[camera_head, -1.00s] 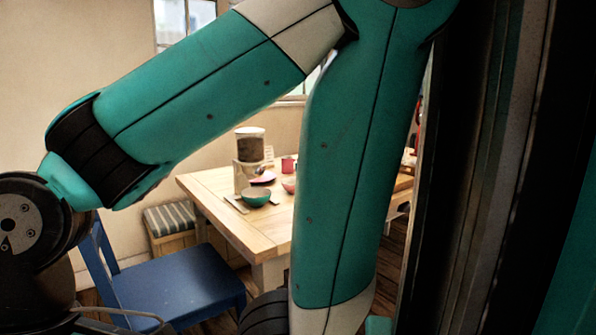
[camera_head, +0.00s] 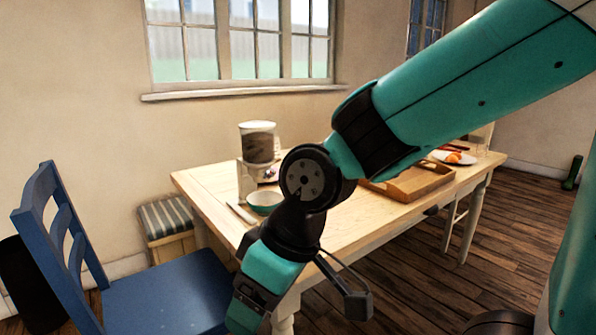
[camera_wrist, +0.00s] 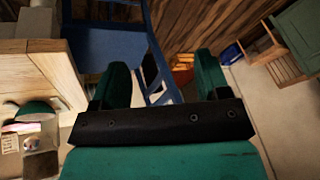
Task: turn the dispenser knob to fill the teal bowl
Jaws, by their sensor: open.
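The dispenser (camera_head: 258,150) stands on the far left part of the wooden table, a clear canister with dark contents on a pale stand. Its knob cannot be made out. The teal bowl (camera_head: 264,200) sits at the dispenser's foot, partly hidden behind my arm. In the wrist view the bowl (camera_wrist: 38,107) shows at the left edge, with what looks like the dispenser (camera_wrist: 40,163) below it. My gripper (camera_wrist: 162,78) is open and empty, its two fingers apart over the chair and floor, away from the bowl and dispenser.
A blue chair (camera_head: 165,297) stands at the table's near left side. A striped-cushion bench (camera_head: 166,217) is behind it by the wall. A wooden tray (camera_head: 408,184) and a plate with food (camera_head: 455,157) are on the table's right part.

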